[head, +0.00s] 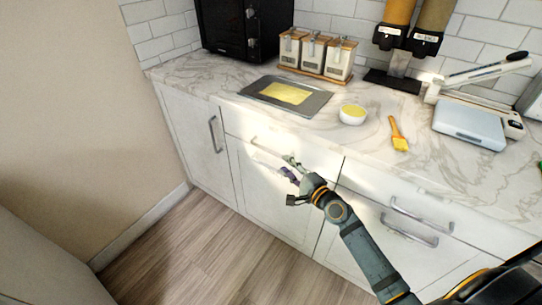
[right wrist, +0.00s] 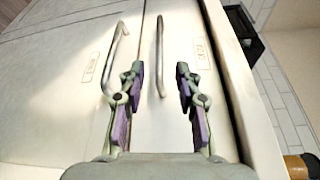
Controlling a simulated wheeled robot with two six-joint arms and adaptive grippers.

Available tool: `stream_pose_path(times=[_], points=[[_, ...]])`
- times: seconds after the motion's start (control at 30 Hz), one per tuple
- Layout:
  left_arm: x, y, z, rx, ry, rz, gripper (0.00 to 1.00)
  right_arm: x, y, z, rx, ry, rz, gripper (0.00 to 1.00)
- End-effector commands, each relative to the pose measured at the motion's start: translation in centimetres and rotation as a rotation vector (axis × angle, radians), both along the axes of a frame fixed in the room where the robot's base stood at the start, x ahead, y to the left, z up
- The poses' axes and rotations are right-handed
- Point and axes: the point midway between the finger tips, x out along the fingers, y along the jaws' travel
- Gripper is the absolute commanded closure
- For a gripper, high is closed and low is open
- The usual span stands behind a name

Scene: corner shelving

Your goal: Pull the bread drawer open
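A white drawer front (head: 236,123) with a metal bar handle (head: 268,149) sits under the counter edge and looks closed. My right gripper (head: 291,168) is in front of it, close to the handle. In the right wrist view my right gripper (right wrist: 159,75) is open, with nothing held. The drawer's bar handle (right wrist: 160,50) appears in the gap between the fingertips; I cannot tell if they touch it. A small label (right wrist: 203,53) is on the drawer front, too small to read. My left gripper is not in view.
A second bar handle (right wrist: 117,55) lies beside the left finger in the right wrist view, on the adjoining front. A tray (head: 317,100), white bowl (head: 353,117), brush (head: 398,135) and scale (head: 469,125) stand on the marble counter (head: 200,75). The wooden floor (head: 190,265) is clear.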

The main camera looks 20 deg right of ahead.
Motion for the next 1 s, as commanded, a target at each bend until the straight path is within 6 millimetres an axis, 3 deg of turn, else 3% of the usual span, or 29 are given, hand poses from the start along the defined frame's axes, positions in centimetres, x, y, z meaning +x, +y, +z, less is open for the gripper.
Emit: stream_pose_path(times=[0.3,0.5,0.87,1.0], points=[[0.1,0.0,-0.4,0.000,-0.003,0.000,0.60,6.0,1.7,-0.4,0.002,-0.002,-0.002,0.66],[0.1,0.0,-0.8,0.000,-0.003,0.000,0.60,8.9,2.5,-0.7,-0.002,0.000,-0.001,0.66],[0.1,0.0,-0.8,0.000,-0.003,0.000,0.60,9.7,2.8,-0.8,-0.003,0.001,0.001,0.66],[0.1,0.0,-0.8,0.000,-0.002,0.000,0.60,9.7,2.8,-0.8,-0.004,0.000,0.000,0.83]])
